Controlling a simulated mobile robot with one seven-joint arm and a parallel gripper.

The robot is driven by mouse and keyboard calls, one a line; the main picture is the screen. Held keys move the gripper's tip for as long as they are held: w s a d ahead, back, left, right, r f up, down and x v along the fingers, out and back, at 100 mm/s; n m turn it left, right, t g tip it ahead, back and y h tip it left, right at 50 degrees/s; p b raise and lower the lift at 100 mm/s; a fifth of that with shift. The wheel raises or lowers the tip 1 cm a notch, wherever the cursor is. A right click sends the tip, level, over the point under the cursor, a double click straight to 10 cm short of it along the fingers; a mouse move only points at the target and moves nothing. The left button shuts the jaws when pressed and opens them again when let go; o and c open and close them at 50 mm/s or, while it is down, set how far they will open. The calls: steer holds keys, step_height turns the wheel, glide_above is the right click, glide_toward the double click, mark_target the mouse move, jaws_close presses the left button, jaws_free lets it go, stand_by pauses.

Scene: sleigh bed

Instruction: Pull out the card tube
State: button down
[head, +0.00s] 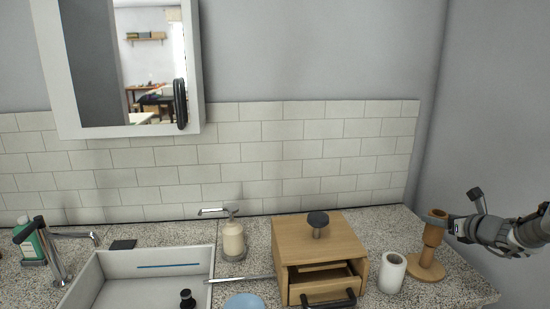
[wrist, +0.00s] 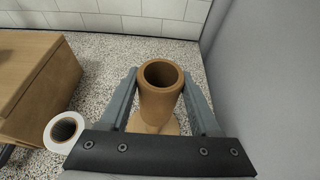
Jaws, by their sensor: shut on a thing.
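The brown card tube (wrist: 160,103) stands upright between the two fingers of my gripper (wrist: 161,97) in the wrist view, its open top facing the camera. My gripper is shut on it, one finger on each side. In the head view the tube (head: 433,236) is at the right end of the counter, and my gripper (head: 447,226) reaches it from the right. A wider tan base (wrist: 172,128) shows under the tube; in the head view this base (head: 426,270) rests on the counter. The tube's lower end is partly hidden.
A white roll (head: 391,273) stands on the counter just left of the tan base. A wooden box (head: 340,237) with a partly open drawer is further left. A grey wall (head: 500,120) rises close on the right. The speckled counter (wrist: 110,70) behind the tube is clear.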

steer(key=shift+r+p, duration=0.9)
steer(key=shift+r, duration=0.35)
